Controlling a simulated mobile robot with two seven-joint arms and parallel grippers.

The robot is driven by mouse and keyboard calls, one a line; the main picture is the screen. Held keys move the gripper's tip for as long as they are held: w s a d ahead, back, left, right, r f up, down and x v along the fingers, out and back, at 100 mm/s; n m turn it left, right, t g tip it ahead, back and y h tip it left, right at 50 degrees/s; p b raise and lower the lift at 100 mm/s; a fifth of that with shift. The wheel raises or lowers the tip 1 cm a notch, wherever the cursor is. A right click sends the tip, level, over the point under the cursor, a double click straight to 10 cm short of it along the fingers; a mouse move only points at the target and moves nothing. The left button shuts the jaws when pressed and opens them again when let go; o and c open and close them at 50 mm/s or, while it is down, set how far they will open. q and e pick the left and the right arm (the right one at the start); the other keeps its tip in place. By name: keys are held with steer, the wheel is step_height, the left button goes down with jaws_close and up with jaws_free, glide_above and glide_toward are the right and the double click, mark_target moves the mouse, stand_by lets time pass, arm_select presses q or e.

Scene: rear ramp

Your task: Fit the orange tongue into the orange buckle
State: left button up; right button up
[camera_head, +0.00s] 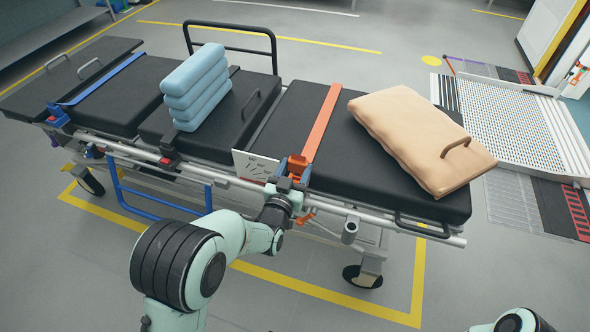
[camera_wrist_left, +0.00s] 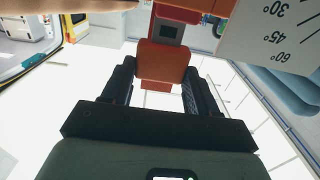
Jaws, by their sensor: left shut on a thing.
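My left gripper (camera_head: 286,184) is at the near side rail of the stretcher, below the end of the orange strap (camera_head: 321,122). In the left wrist view, the gripper (camera_wrist_left: 162,85) is shut on an orange block, the orange tongue (camera_wrist_left: 164,62). A grey plate (camera_wrist_left: 169,32) shows just beyond it, against a larger orange-red part, the orange buckle (camera_wrist_left: 190,13). The buckle also shows in the head view (camera_head: 298,166), right by the fingertips. I cannot tell how deep the tongue sits in it. My right gripper is out of view.
The black stretcher (camera_head: 290,125) carries folded blue blankets (camera_head: 196,88) and a tan pillow (camera_head: 415,135). A white angle plate (camera_head: 254,166) stands close left of my left gripper. A blue buckle (camera_head: 57,115) is farther left. A ramp (camera_head: 510,120) lies at the right.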

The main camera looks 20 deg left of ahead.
mark_target(295, 180)
arm_select(q)
steer(key=shift+f, duration=0.2)
steer(key=shift+f+b, duration=0.3)
steer(key=shift+b, duration=0.1)
steer(key=shift+f+b, duration=1.15)
steer(key=shift+f, duration=0.3)
steer(key=o, duration=1.2)
steer(key=shift+r, duration=0.1)
